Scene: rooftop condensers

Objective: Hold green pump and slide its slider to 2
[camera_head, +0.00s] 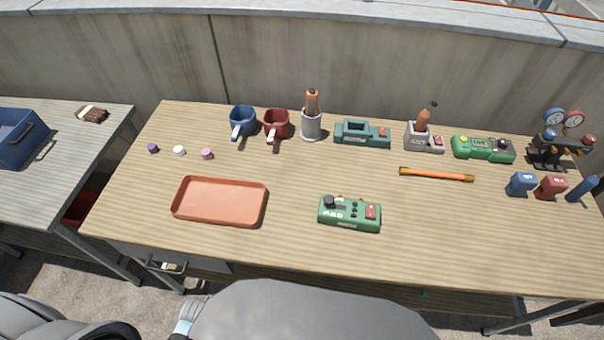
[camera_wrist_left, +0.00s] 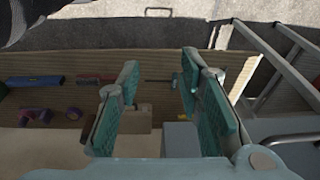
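A green device (camera_head: 349,213) with a black knob, small dark controls and a red part lies on the table's front middle. A second green device (camera_head: 483,147) with a yellow part and a black knob stands at the back right. I cannot tell from their look which one is the pump, and a slider or its number marks are too small to make out. My left gripper (camera_wrist_left: 160,78) shows in the left wrist view with its two teal fingers apart and nothing between them. It is away from both green devices. My right gripper is not in view.
A salmon tray (camera_head: 219,223) lies left of the front green device. Mugs, a grey holder (camera_head: 311,125), a teal device (camera_head: 362,134) and an orange-handled bar (camera_head: 436,174) are behind. Gauges (camera_head: 562,122) stand far right. The table's front right is clear.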

